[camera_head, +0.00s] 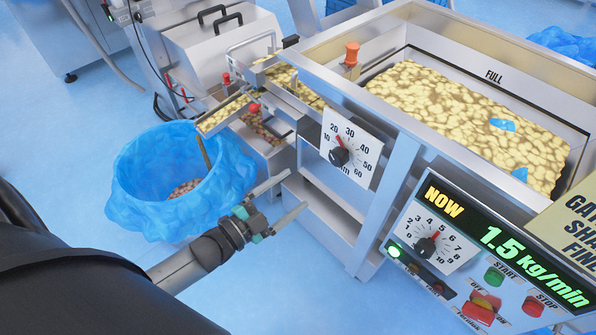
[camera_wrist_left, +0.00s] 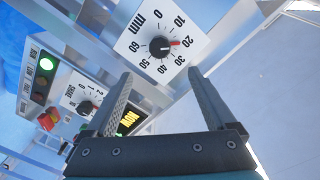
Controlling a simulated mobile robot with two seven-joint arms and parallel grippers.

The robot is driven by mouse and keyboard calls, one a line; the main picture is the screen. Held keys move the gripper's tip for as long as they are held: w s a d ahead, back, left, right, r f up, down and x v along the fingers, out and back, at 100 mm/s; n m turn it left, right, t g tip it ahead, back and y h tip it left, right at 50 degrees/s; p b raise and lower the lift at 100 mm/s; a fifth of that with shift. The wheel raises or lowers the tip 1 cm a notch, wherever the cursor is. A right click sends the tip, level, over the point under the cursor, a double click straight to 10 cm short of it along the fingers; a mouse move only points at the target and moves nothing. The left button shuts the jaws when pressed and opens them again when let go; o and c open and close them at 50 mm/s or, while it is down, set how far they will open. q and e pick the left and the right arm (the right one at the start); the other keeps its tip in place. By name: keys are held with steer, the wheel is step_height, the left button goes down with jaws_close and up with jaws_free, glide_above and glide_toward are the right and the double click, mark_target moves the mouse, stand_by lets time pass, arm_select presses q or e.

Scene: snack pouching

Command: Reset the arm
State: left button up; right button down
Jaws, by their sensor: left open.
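My left gripper (camera_head: 284,199) is open and empty in the head view. It hangs in front of the machine's lower frame, below and left of the white mm dial (camera_head: 351,147) with its dark knob. In the left wrist view my left gripper (camera_wrist_left: 160,85) shows two spread fingers with nothing between them. The mm dial (camera_wrist_left: 159,45) lies beyond the fingertips there, and its red pointer is near 20. I see no contact between the fingers and the dial. My right gripper is not in view.
The control panel (camera_head: 452,205) reads NOW 1.5 kg/min, with a lit green lamp. A hopper (camera_head: 379,107) of yellow snacks stands above. A blue-lined bin (camera_head: 133,203) holds brownish pieces left of the gripper. A chute (camera_head: 222,114) hangs over the bin. Blue floor (camera_head: 322,296) is open below.

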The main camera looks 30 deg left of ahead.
arm_select(q)
steer(key=s+a+f+n+g+y, duration=0.25)
steer(key=s+f+g, duration=0.2)
steer(key=f, duration=0.75)
steer(key=s+a+f+n+g+y, duration=0.1)
steer(key=s+f+n+g+y, duration=0.4)
steer(key=f, duration=0.6)
steer(key=s+d+f+n+g, duration=0.1)
steer(key=s+f+g, duration=0.1)
steer(key=s, duration=0.5)
steer(key=s+d+f+n+g, duration=0.1)
steer(key=s+d+f+g, duration=0.1)
steer(key=s+f, duration=0.3)
steer(key=s+d+f+n+g+h, duration=0.1)
steer(key=s+f, duration=0.3)
steer(key=s, duration=0.6)
steer(key=shift+s+d+f+g, duration=0.15)
steer(key=shift+s+f+g, duration=0.1)
steer(key=shift+s+g, duration=0.2)
steer(key=shift+w, duration=0.1)
stand_by(3.0)
